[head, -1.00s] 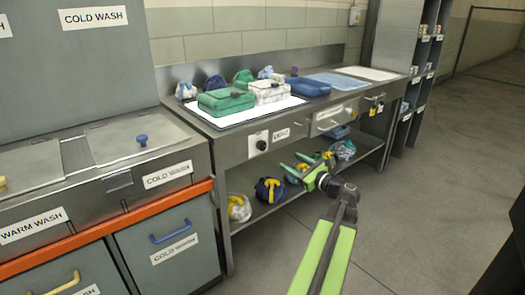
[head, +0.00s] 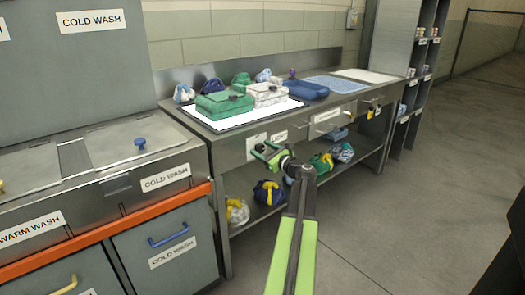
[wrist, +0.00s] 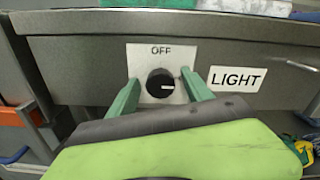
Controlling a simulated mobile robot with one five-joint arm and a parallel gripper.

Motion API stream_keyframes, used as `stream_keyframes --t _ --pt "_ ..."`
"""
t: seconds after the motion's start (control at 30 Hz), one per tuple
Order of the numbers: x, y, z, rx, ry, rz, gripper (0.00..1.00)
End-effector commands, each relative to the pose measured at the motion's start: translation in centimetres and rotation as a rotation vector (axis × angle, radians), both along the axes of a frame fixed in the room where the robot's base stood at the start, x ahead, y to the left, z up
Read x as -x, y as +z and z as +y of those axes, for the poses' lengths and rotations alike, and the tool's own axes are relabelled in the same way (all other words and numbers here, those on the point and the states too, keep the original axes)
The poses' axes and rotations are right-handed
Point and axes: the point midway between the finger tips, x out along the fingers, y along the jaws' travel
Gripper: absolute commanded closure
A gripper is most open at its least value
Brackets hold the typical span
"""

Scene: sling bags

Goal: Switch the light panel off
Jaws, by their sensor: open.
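The light panel (head: 222,123) is a bright white lit sheet on the steel bench, under the green and white bags. Its black knob (wrist: 160,84) sits on a white plate (wrist: 141,58) on the bench front, with OFF printed above it. The knob's white mark points right, away from OFF. A LIGHT label (wrist: 236,79) is to the right. My gripper (head: 265,153) is open in front of the plate; in the wrist view its green fingers (wrist: 160,78) appear on either side of the knob. Contact cannot be told. In the head view my gripper partly hides the plate.
Several bags lie on the lower shelf. A cold wash unit (head: 150,150) stands at left. The floor at right is clear.

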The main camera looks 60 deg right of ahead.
Motion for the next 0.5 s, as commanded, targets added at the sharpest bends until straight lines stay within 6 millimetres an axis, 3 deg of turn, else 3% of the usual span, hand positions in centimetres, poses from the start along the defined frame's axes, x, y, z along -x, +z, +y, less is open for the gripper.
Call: stream_keyframes --t 0.1,0.5 --pt "0.01 -0.01 0.02 0.0 0.0 0.0 0.41" --pt "0.03 0.0 0.04 0.0 0.0 0.0 0.94"
